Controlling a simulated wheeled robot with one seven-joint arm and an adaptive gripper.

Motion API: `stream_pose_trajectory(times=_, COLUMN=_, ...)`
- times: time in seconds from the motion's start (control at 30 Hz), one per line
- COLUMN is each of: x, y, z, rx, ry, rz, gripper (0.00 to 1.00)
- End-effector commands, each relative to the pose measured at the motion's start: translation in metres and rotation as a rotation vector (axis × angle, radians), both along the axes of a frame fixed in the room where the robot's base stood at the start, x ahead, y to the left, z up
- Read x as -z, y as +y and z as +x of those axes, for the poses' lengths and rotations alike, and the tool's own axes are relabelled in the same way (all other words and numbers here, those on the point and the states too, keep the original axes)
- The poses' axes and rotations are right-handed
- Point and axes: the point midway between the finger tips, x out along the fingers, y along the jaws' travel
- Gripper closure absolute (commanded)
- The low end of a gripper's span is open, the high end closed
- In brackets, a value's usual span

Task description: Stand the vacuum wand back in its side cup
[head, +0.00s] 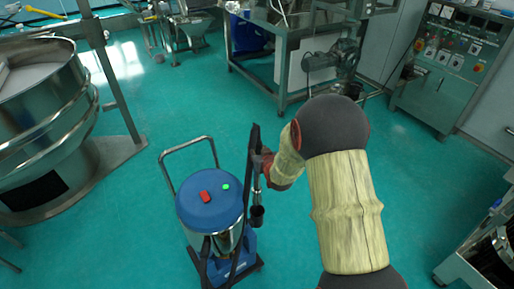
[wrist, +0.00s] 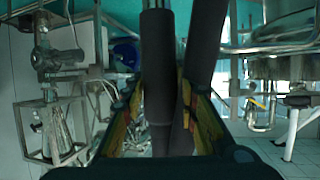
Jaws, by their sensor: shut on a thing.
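The vacuum (head: 208,204) stands on the green floor, with a blue lid, a red block and a green button on top. My gripper (head: 264,165) is at its right side, shut on the dark vacuum wand (head: 254,142). The wand is roughly upright. The small black side cup (head: 257,216) is just below the wand's lower part; I cannot tell whether the tip is inside it. In the wrist view the wand (wrist: 157,70) runs between the fingers (wrist: 166,118), with a second dark tube, perhaps the hose (wrist: 206,60), beside it. The cup is not visible there.
A large steel sieve (head: 45,115) stands at the left. A steel bench (head: 285,75) is at the back and a control cabinet (head: 450,65) at the back right. Another machine (head: 490,255) is at the lower right. The floor (head: 150,215) around the vacuum is mostly clear.

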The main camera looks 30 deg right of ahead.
Motion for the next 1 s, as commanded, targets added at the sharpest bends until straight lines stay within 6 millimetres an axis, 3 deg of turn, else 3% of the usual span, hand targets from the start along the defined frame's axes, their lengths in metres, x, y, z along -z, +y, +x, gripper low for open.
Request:
stream_pose_trajectory(times=0.5, x=0.04, y=0.0, z=0.001, rx=0.0, ry=-0.003, rz=-0.001, gripper=0.96)
stream_pose_trajectory(times=1.0, x=0.044, y=0.0, z=0.001, rx=0.0, ry=-0.003, rz=-0.001, gripper=0.96)
